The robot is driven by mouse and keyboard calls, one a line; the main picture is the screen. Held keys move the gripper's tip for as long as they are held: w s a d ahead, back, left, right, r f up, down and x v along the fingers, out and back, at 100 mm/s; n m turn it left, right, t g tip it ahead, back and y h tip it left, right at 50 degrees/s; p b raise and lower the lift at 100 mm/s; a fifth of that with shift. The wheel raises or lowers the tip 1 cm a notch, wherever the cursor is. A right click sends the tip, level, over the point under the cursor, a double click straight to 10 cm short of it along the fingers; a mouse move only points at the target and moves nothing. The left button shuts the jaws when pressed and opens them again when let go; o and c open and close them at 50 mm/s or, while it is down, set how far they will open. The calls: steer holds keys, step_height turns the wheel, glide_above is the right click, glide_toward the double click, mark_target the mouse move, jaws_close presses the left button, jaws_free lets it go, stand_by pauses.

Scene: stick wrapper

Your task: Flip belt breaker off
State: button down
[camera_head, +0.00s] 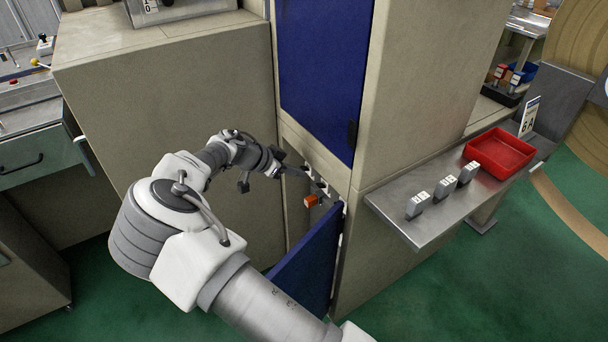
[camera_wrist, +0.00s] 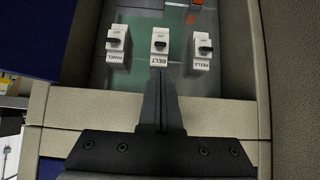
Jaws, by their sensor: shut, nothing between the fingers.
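The belt breaker (camera_wrist: 159,58), a white switch labelled BELT with a dark lever, is the middle one of three in the wrist view. The panel breaker (camera_wrist: 118,56) is on its left and the reels breaker (camera_wrist: 202,65) on its right. My gripper (camera_wrist: 158,76) is shut and empty, its fingertips pointing at the lower end of the belt breaker; I cannot tell whether they touch it. In the head view my gripper (camera_head: 283,171) is at the open lower compartment of the cabinet, where the breakers look tiny. The lever's on or off position is unclear.
The blue lower door (camera_head: 310,262) hangs open beside my arm. A beige frame edge (camera_wrist: 90,107) runs below the breakers. An orange part (camera_head: 311,201) sits in the compartment. A steel shelf (camera_head: 402,212) with a red tray (camera_head: 499,153) stands to the right.

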mark_target(321, 186)
steer(key=b+x, duration=0.1)
steer(key=x, duration=0.7)
steer(key=shift+w+d+f, duration=0.15)
steer(key=shift+d+f, duration=0.1)
steer(key=shift+a+f+b, duration=0.15)
steer(key=shift+b, duration=0.3)
steer(key=shift+f, duration=0.1)
steer(key=shift+b, duration=0.4)
